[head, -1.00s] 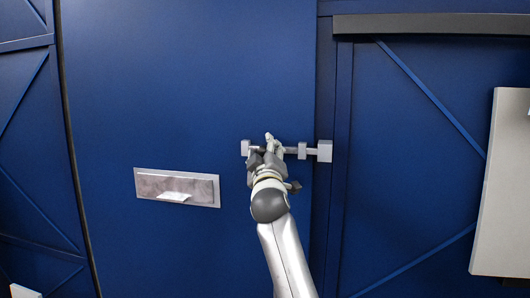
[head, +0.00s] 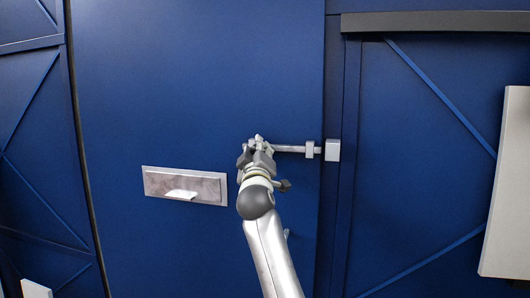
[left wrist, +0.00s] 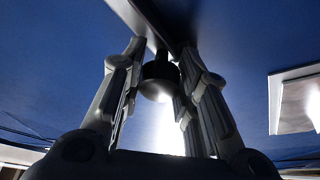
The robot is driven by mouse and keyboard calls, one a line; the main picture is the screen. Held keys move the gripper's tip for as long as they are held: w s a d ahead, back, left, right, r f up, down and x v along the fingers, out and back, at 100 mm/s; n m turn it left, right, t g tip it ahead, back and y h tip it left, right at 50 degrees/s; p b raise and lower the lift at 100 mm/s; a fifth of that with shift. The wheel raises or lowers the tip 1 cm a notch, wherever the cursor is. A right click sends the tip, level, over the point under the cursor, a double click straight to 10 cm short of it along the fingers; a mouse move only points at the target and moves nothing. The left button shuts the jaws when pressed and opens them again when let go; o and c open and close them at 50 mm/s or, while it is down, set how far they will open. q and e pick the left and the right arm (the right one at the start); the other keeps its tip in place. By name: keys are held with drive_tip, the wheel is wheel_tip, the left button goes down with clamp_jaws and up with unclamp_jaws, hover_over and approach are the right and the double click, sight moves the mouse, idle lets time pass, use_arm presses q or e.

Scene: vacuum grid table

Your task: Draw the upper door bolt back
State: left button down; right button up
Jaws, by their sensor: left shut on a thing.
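The upper bolt (head: 290,149) is a pale horizontal rod on the blue door, running through a guide block (head: 309,150). To the right is the grey keeper block (head: 333,150) on the frame. I cannot tell whether the rod's tip still touches the keeper. My left gripper (head: 258,145) is at the rod's left part and hides the bolt's left end. In the left wrist view, the dark round bolt knob (left wrist: 160,80) sits between the fingers of my left gripper (left wrist: 157,72), which is shut on it. My right gripper is not in view.
A grey metal plate (head: 157,182) with a small pale lever is on the door, left of my arm. A pale panel (head: 508,190) stands at the right edge. A small grey part (head: 287,233) shows beside my arm. The door above the bolt is clear.

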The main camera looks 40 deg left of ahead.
use_arm(q)
drive_tip(key=c, duration=1.4)
unclamp_jaws()
drive_tip(key=shift+s+a+r+y, duration=0.1)
drive_tip(key=shift+s+r+y, duration=0.15)
drive_tip(key=shift+r, duration=0.25)
drive_tip(key=shift+c, duration=0.2)
drive_tip(key=o, duration=0.3)
drive_tip(key=shift+a+f, duration=0.3)
drive_tip(key=shift+a, duration=0.05)
drive_tip(key=shift+o, duration=0.2)
drive_tip(key=shift+d, duration=0.1)
drive_tip(key=shift+w+d, duration=0.1)
drive_tip(key=shift+d+f, duration=0.1)
drive_tip(key=shift+d, duration=0.05)
drive_tip(key=v, duration=1.1)
drive_tip(key=shift+s, duration=0.45)
